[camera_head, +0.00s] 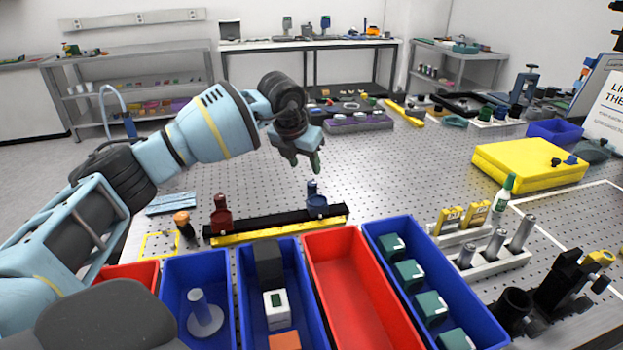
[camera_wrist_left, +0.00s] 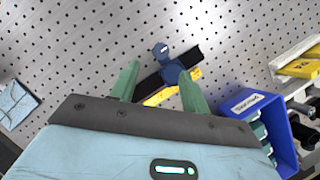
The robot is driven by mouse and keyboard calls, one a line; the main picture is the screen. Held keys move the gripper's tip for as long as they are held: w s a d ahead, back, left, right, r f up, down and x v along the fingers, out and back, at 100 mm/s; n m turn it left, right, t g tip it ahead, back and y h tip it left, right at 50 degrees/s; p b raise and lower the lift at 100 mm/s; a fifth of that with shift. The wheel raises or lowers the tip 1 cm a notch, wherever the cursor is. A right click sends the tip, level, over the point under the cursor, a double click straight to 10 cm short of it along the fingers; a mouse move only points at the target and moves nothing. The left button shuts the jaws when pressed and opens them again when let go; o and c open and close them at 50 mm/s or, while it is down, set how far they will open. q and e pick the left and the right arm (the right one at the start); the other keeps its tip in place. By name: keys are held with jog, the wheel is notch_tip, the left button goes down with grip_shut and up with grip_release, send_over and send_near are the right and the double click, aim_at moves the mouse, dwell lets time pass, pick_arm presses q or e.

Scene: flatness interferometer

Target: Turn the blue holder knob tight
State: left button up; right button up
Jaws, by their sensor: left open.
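The blue holder (camera_head: 316,203) stands on the right part of a black rail with a yellow edge (camera_head: 280,226). Its knob (camera_head: 312,187) is at its upper end. My left gripper (camera_head: 308,163) is above the blue holder in the head view, pointing down and clear of it. In the left wrist view my left gripper (camera_wrist_left: 160,82) has its two green fingers spread with nothing held. There the blue holder (camera_wrist_left: 173,72) shows near the right finger, and its knob (camera_wrist_left: 160,50) lies beyond the fingertips. My right gripper is not in view.
A red holder (camera_head: 221,215) stands on the same rail to the left. Blue and red bins (camera_head: 345,265) line the near side. A yellow case (camera_head: 530,165) and a white rack with metal cylinders (camera_head: 490,262) are at the right. The perforated table behind the rail is mostly clear.

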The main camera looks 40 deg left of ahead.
aim_at(311, 183)
pick_arm(q)
jog(key=x, duration=0.6)
jog(key=shift+f, duration=0.1)
jog(key=shift+w+f, duration=0.25)
jog(key=shift+f, duration=0.1)
pick_arm(e)
jog(key=shift+w, duration=0.4)
pick_arm(q)
jog(key=c, duration=0.9)
jog(key=shift+c, duration=0.5)
pick_arm(e)
jog(key=shift+s+f, duration=0.15)
jog(key=shift+s, duration=0.05)
jog(key=shift+s, duration=0.1)
